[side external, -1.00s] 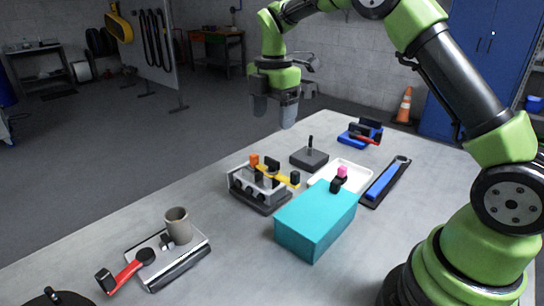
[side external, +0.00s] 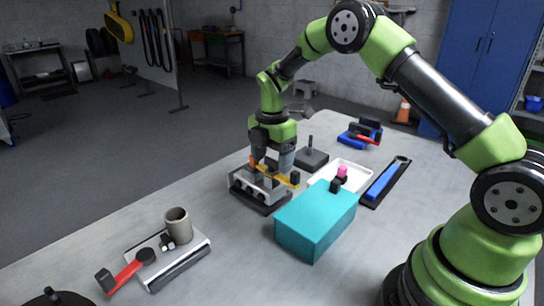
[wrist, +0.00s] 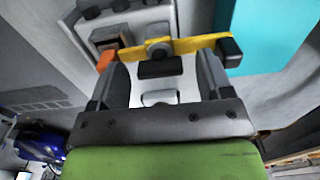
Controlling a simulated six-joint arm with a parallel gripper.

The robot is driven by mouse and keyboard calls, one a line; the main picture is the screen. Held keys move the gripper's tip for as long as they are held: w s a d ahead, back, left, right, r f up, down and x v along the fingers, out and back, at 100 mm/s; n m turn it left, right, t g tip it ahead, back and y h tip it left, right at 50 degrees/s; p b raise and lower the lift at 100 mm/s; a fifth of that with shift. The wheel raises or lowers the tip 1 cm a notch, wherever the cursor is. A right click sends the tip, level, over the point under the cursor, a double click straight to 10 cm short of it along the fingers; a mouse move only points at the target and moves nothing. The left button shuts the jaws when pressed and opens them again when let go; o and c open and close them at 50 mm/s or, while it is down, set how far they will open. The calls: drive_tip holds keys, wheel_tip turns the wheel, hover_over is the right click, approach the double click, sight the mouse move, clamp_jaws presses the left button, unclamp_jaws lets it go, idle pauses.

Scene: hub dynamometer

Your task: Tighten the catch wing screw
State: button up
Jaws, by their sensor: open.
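The grey hub fixture (side external: 243,186) stands on a dark base in the middle of the table. A yellow bar (side external: 283,178) with a black end crosses its top, next to an orange block (wrist: 105,60). In the wrist view a short black crosspiece (wrist: 160,67) sits beside the yellow bar (wrist: 190,46); it looks like the catch wing screw, but I cannot be sure. My gripper (side external: 271,165) is open, pointing down over the fixture. In the wrist view its fingers (wrist: 160,78) stand either side of the black crosspiece, with gaps. The side view hides the crosspiece behind the fingers.
A teal box (side external: 315,222) stands close to the fixture at front right. A white tray (side external: 354,176) with a pink piece, a dark block with a post (side external: 311,158) and a blue-handled tool (side external: 384,182) lie behind. A plate with a cup (side external: 178,224) is at front left.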

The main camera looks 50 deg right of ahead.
drive_tip(key=c, duration=0.9)
